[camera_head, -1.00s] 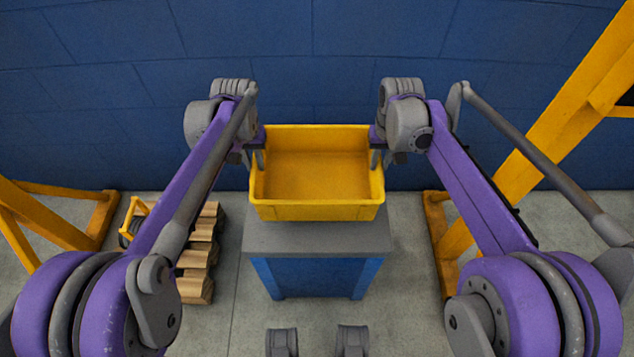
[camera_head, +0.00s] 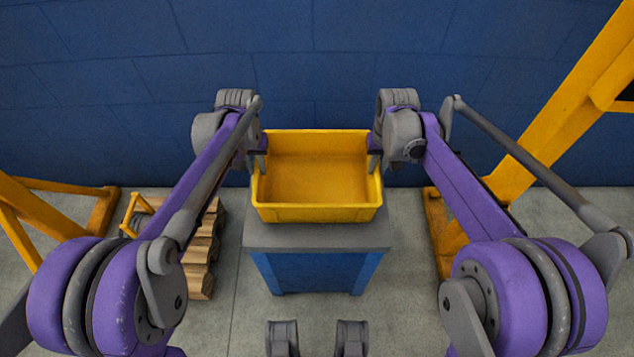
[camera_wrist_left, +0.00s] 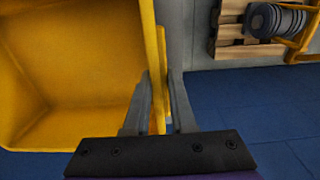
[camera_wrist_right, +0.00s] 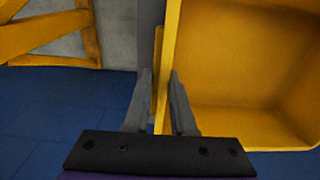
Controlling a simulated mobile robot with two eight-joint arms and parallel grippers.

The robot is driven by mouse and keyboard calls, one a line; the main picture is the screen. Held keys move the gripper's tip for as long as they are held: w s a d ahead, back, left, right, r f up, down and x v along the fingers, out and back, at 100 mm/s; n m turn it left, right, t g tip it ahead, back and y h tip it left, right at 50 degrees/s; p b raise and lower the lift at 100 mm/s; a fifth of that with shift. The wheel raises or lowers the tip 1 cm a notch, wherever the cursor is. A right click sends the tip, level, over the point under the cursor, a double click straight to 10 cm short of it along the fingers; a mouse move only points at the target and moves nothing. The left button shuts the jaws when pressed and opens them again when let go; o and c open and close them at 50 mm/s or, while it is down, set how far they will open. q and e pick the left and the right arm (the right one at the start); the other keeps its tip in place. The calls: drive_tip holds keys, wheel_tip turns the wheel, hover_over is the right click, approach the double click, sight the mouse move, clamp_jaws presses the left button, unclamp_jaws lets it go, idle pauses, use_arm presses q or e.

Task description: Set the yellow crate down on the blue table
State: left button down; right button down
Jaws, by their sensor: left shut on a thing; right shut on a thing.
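The yellow crate (camera_head: 317,214) is empty, upright and about level, over the blue table (camera_head: 312,273) with its grey top (camera_head: 316,237). Its base hides most of the top, and I cannot tell whether it touches it. My left gripper (camera_head: 261,161) is shut on the crate's left wall; the left wrist view shows its fingers (camera_wrist_left: 158,105) either side of the yellow rim (camera_wrist_left: 160,70). My right gripper (camera_head: 374,162) is shut on the right wall; the right wrist view shows its fingers (camera_wrist_right: 161,105) around the rim (camera_wrist_right: 162,75).
A wooden pallet (camera_head: 203,250) lies on the floor left of the table, with a yellow-framed item (camera_head: 135,215) beside it. Yellow frames stand at far left (camera_head: 40,235) and right (camera_head: 560,110). A blue wall (camera_head: 320,65) is behind.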

use_arm(q)
drive_tip(key=shift+f, duration=0.3)
use_arm(e)
drive_tip(key=shift+f, duration=0.3)
use_arm(q)
drive_tip(key=c, duration=0.7)
unclamp_jaws()
drive_tip(key=shift+c, duration=0.2)
use_arm(e)
drive_tip(key=c, duration=0.8)
unclamp_jaws()
drive_tip(key=shift+o, duration=0.2)
use_arm(q)
wheel_tip(320, 180, up, 12)
drive_tip(key=shift+s, duration=0.4)
use_arm(e)
wheel_tip(320, 180, up, 12)
drive_tip(key=shift+s, duration=0.45)
